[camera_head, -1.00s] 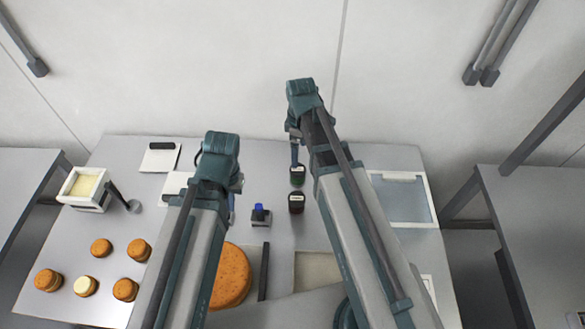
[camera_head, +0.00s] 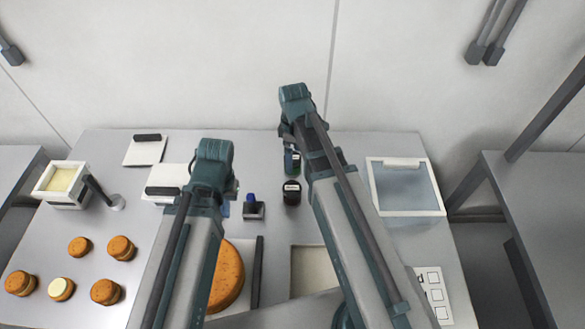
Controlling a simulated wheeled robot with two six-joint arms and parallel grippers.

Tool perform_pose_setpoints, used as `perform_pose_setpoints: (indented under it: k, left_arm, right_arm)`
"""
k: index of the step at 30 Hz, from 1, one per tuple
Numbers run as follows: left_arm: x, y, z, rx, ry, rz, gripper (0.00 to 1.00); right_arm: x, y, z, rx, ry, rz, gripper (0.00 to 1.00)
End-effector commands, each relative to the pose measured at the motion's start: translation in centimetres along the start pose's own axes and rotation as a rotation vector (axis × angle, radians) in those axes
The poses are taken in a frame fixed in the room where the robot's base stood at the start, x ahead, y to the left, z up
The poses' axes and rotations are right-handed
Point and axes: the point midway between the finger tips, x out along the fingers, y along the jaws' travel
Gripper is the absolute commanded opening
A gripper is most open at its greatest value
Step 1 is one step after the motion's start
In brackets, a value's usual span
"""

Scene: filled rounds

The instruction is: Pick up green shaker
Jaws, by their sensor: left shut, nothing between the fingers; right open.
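The green shaker (camera_head: 292,168) is a small dark-green jar standing upright towards the back of the grey table. My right gripper (camera_head: 290,154) is open at the shaker and hides its upper part. I cannot tell whether the fingers are around it or just above it. My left gripper (camera_head: 227,208) is shut and empty, to the left of the shaker and mostly hidden by its own arm.
A dark jar with a white top (camera_head: 292,192) stands close in front of the green shaker. A blue-knobbed stamp (camera_head: 252,209) is near my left gripper. An orange cake round (camera_head: 227,276) lies in front, smaller rounds (camera_head: 106,291) at left. A glass-topped tray (camera_head: 405,188) is at right.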

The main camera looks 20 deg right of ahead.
Motion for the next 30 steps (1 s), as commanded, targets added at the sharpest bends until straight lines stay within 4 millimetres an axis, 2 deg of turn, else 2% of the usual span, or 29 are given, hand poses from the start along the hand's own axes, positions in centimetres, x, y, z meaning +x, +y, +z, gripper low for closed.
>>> perform_pose_setpoints:
  k: [5, 18, 26, 30]
  left_arm:
    - [0.5, 0.1, 0.0, 0.0, 0.0, 0.0, 0.0]
    - [5.2, 0.5, -0.3, -0.001, 0.0, 0.0, 0.0]
    - [5.0, 0.5, -0.3, -0.001, 0.0, 0.0, 0.0]
    - [5.0, 0.5, -0.3, -0.001, 0.0, 0.0, 0.0]
  right_arm:
    - [0.5, 0.0, -0.1, 0.0, 0.0, 0.0, 1.0]
    - [5.2, 0.2, -0.3, 0.0, 0.0, -0.001, 1.0]
    - [5.1, 0.2, -0.3, 0.0, 0.0, -0.002, 1.0]
    - [5.1, 0.2, -0.3, 0.0, 0.0, -0.001, 0.78]
